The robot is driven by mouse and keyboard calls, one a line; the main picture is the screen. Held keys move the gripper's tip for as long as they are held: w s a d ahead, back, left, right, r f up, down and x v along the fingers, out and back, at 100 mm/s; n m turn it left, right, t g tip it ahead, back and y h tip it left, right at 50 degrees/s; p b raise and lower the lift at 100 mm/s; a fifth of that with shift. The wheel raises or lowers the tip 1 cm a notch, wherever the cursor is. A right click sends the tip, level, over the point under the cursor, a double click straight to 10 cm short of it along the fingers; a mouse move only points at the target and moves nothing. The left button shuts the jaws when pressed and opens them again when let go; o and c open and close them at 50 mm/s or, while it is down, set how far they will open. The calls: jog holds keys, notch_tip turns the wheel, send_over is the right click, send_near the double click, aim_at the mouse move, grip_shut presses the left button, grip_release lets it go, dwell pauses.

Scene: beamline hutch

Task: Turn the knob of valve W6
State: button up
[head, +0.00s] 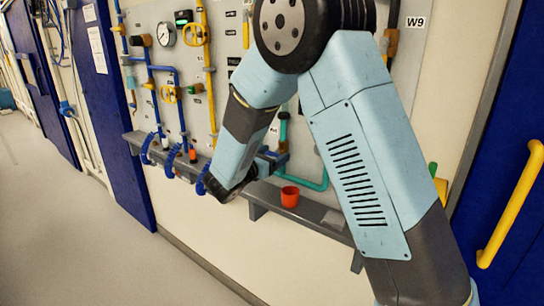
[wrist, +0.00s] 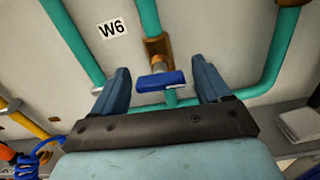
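The W6 label (wrist: 112,28) is on the panel in the wrist view, beside teal pipes. To its right is a valve with a brown body (wrist: 154,46) and a blue bar-shaped knob (wrist: 160,82). My gripper (wrist: 160,68) is open, with one blue finger on each side of the knob. Gaps show between the knob and both fingers, so the gripper holds nothing. In the head view my gripper (head: 271,160) is near the panel by the teal pipe (head: 283,130). My arm hides much of that area, and I cannot make out the knob there.
A grey shelf (head: 325,220) runs below the panel, with a red cup (head: 290,196) on it. Blue coiled hoses (head: 174,160) hang at the left. A teal pipe (wrist: 275,70) bends close to the right finger. A blue door with a yellow handle (head: 512,205) is at the far right.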

jog(key=c, duration=1)
jog(key=shift+m, duration=1.6)
jog(key=o, duration=1)
jog(key=shift+o, duration=0.2)
jog(key=shift+s, duration=0.1)
jog(key=v, duration=1.3)
jog(key=shift+s+a, duration=0.2)
jog(key=shift+a, duration=0.05)
jog(key=shift+f, duration=0.1)
